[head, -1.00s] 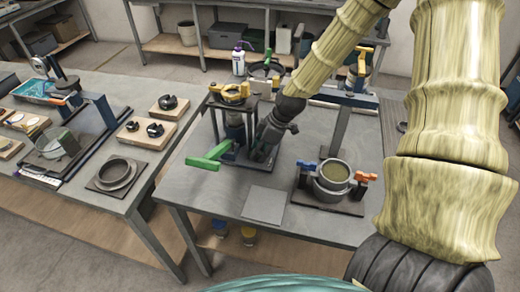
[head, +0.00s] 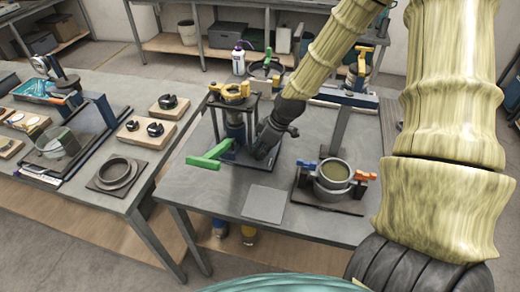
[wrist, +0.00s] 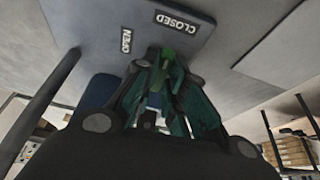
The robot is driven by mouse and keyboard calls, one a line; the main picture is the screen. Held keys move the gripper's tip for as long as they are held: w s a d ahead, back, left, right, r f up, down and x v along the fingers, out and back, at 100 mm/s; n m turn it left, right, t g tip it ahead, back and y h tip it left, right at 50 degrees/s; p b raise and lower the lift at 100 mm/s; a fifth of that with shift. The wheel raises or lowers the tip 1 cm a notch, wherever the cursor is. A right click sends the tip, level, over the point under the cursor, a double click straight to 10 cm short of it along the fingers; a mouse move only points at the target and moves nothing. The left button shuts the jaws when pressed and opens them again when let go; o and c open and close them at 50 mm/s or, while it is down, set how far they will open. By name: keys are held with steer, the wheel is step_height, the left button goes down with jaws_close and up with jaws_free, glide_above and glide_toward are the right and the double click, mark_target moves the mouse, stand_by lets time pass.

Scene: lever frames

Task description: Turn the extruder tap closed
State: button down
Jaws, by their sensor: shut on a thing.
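The extruder (head: 232,118) stands on the middle table, a dark frame with a yellow top. A long green bar (head: 207,158) sticks out to its left. My gripper (head: 262,150) is low at the extruder's right side, its fingers near the base plate. In the wrist view, my gripper (wrist: 166,80) is shut on a green tap handle (wrist: 167,58). The handle's tip lies near the CLOSED label (wrist: 176,21); the OPEN label (wrist: 126,40) is off to the left. The tap's body is mostly hidden by the fingers.
A pot with orange and blue handles (head: 333,183) stands on a dark board to the right. A grey square plate (head: 264,204) lies at the table's front. A dark post (head: 340,130) rises behind the pot. The left table (head: 150,155) holds several parts.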

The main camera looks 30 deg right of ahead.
steer(key=shift+w+m, duration=0.1)
steer(key=shift+m, duration=0.2)
steer(key=c, duration=1.5)
jaws_free()
steer(key=shift+r, duration=0.2)
steer(key=shift+s+v, duration=0.2)
steer(key=shift+v, duration=5.65)
